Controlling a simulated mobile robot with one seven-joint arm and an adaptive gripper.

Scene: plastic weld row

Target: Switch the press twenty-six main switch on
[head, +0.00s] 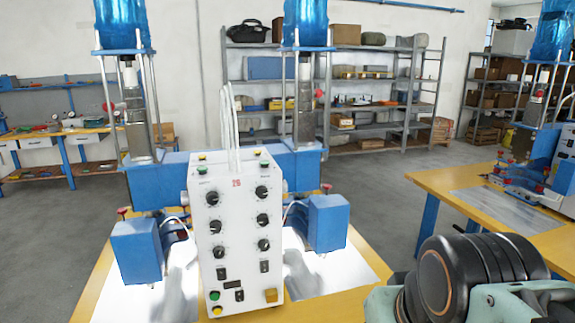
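The press with the red number 26 on it has a white control box (238,235) facing me, upright on a yellow-edged table. Its front has several black dials (263,219), a left black switch (221,273) and a right black switch (264,266). My gripper is not in view; only my arm's thick dark joint shows at the lower right.
Blue press blocks (136,250) flank the box, and blue-topped columns (305,75) rise behind it. Another yellow table (450,185) with a similar press stands to the right. Grey shelves (345,95) line the back wall. Open floor lies between the tables.

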